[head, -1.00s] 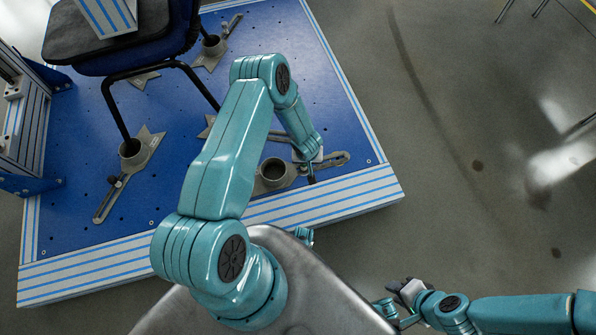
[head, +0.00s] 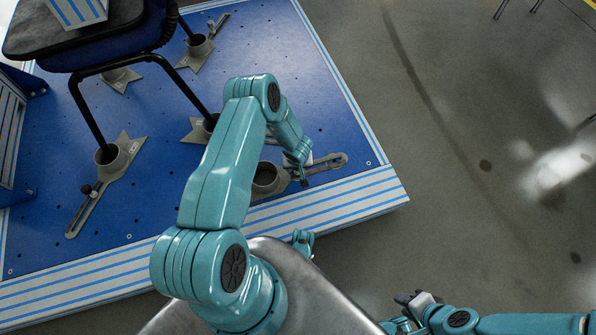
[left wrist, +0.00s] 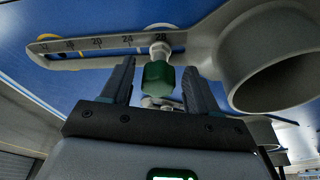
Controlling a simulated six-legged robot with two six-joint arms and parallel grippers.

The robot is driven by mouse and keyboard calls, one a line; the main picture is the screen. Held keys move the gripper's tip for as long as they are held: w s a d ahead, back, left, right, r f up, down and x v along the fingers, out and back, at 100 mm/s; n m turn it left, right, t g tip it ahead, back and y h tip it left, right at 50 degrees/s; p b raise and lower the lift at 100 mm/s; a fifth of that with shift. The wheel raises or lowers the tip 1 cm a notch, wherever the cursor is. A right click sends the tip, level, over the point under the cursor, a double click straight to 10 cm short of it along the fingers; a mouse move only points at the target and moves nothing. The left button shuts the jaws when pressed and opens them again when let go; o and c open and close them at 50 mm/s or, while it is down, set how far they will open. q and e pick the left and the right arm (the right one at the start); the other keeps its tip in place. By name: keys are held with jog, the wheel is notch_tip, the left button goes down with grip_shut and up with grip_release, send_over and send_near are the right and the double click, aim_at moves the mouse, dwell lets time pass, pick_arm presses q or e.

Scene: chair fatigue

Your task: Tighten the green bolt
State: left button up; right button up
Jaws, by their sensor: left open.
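The green bolt (left wrist: 158,77) shows in the left wrist view, with a silver shaft above it, near the 28 mark of a grey slotted bracket (left wrist: 90,55). My left gripper (left wrist: 156,80) is open, its two dark fingers on either side of the bolt with gaps at both sides. In the head view my left gripper (head: 302,174) is at the slotted arm of the grey bracket (head: 326,162), beside its round cup; the bolt is hidden there. My right gripper (head: 414,300) is low at the right, away from the platform; its finger opening is unclear.
The blue platform (head: 150,210) has a striped front edge (head: 330,200). A chair (head: 100,55) stands on it, its dark legs in grey cups. Another slotted bracket (head: 105,180) has a dark knob. Open grey floor (head: 460,130) lies to the right.

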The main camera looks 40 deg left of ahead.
pick_arm(q)
jog(key=shift+w+f, duration=0.1)
jog(key=shift+w+f+n, duration=0.1)
jog(key=shift+n, duration=1)
jog(key=shift+n+g+y+b, duration=0.3)
jog(key=shift+n+g, duration=0.1)
jog(key=shift+n, duration=0.5)
jog(key=shift+n+b, duration=0.4)
jog(key=shift+n, duration=0.5)
jog(key=shift+n+g, duration=0.4)
jog(key=shift+n, duration=0.7)
jog(key=c, duration=1)
jog(key=m, duration=0.4)
jog(key=shift+t, duration=0.4)
